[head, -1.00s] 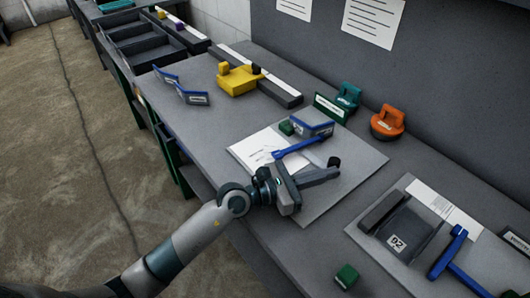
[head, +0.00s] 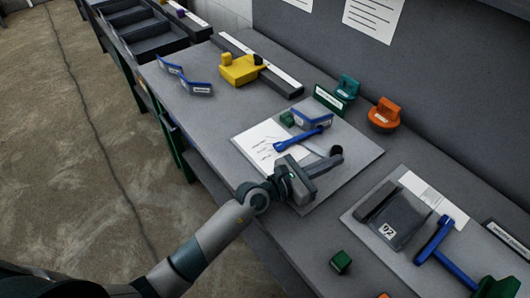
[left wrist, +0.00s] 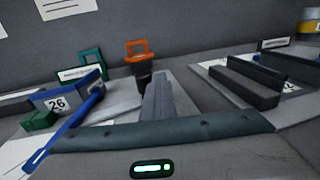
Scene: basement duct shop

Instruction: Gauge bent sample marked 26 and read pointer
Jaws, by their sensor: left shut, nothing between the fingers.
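The bent sample marked 26 is a blue angled strip (head: 312,118) standing on the light grey board (head: 345,175). Its white label reads 26 in the left wrist view (left wrist: 57,104). A blue bar (head: 298,139) lies just in front of it, and a small green block (head: 287,119) is at its left. My left gripper (head: 326,164) is over the board, to the front right of the sample and apart from it. Its fingers (left wrist: 159,92) are shut and empty. A dark round knob (head: 336,150) shows by the fingertips. No pointer reading is legible. My right gripper is not in view.
A second board at right holds a dark piece marked 92 (head: 388,231) and a blue T-shaped tool (head: 434,238). Orange (head: 384,114), teal (head: 347,86) and yellow (head: 240,69) items stand behind. A green block (head: 341,262) is at the front edge.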

